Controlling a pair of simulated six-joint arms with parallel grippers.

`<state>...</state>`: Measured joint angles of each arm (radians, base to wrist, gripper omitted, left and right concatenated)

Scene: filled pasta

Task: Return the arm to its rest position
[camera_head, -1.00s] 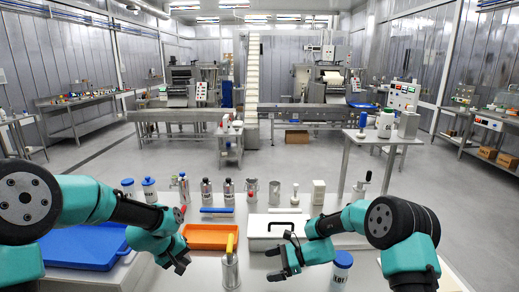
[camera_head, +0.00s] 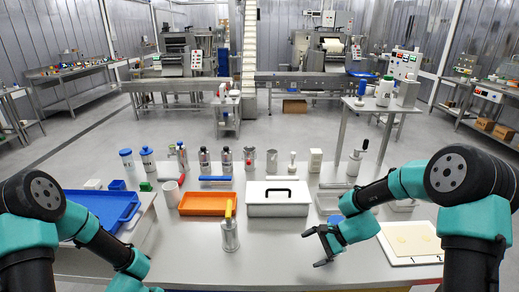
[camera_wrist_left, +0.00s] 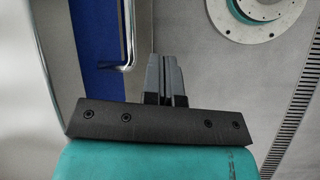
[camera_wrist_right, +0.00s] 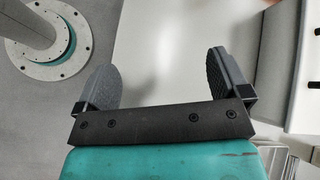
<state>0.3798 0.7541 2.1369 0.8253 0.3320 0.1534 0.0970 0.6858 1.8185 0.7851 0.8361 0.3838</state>
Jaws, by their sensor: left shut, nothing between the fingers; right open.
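My right gripper (camera_head: 316,247) is open over the front of the white table, right of the steel dispenser. Its two dark fingers are spread apart with nothing between them in the right wrist view (camera_wrist_right: 163,80). My left arm bends down at the lower left of the head view, and its fingertips are outside that view. In the left wrist view my left gripper (camera_wrist_left: 167,80) is shut, its fingers together and empty.
On the table (camera_head: 285,262) are a blue tray (camera_head: 100,208), an orange tray (camera_head: 205,204), a white lidded box (camera_head: 278,204), a steel dispenser (camera_head: 229,235) and a white board (camera_head: 412,243). Several bottles stand behind. The front middle is clear.

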